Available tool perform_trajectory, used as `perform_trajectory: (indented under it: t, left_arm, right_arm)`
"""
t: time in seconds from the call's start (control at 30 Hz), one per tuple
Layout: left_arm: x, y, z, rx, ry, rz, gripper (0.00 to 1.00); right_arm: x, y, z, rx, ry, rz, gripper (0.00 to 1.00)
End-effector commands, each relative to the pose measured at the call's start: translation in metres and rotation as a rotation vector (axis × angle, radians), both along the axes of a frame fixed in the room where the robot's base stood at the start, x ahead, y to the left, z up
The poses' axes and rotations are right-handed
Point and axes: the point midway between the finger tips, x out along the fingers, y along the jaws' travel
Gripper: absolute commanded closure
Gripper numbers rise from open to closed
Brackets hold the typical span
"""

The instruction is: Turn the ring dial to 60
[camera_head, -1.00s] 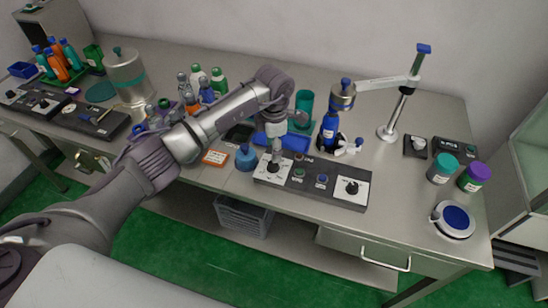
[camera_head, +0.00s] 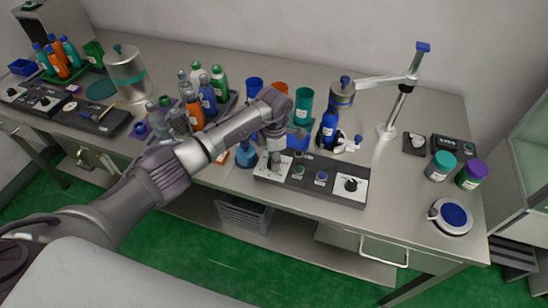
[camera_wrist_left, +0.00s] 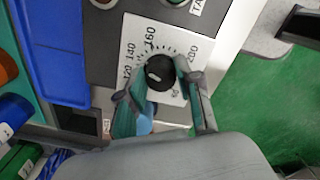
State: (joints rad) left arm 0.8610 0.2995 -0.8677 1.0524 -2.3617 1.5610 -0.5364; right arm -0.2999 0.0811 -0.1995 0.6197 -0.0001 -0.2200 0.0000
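The control panel (camera_head: 311,176) lies at the front edge of the table, with a black knob at each end on a white plate. My left gripper (camera_head: 273,160) points down at the left dial and partly hides it. In the left wrist view that dial's black knob (camera_wrist_left: 160,73) sits on a white scale plate (camera_wrist_left: 145,38) with numbers including 140 and 160. My left gripper (camera_wrist_left: 160,92) is open there, its teal-padded fingers on either side of the knob. The right finger is close to it; contact is unclear. The second knob (camera_head: 350,185) is free. My right gripper is out of view.
A blue tray (camera_wrist_left: 55,50) lies beside the panel. A blue bottle (camera_head: 328,129) stands behind it, near a stand with an arm (camera_head: 394,115). A jar (camera_head: 247,154) stands just left. The table is clear right of the panel, up to a round dish (camera_head: 452,216).

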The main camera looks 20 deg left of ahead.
Motion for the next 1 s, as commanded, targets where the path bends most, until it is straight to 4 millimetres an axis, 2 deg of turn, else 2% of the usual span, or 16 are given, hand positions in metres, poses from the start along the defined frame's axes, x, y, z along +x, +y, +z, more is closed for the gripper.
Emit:
perform_trajectory:
  t: [0.03, 0.1, 0.47, 0.67, 1.0]
  left_arm:
    - [0.000, 0.000, 0.000, 0.001, -0.001, 0.000, 0.90]
    - [0.000, 0.000, 0.000, 0.001, -0.001, 0.000, 1.00]
    - [0.000, 0.001, 0.000, 0.002, -0.001, 0.063, 1.00]
    - [0.001, 0.002, -0.001, 0.002, -0.001, 0.193, 1.00]
    - [0.002, 0.002, 0.000, 0.003, -0.002, 0.508, 1.00]
  right_arm:
    - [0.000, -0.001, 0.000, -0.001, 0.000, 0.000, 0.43]
    - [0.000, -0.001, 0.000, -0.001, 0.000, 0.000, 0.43]
    - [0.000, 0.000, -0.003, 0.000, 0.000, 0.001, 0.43]
    - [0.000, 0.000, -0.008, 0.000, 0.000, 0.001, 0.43]
    - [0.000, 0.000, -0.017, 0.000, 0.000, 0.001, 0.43]
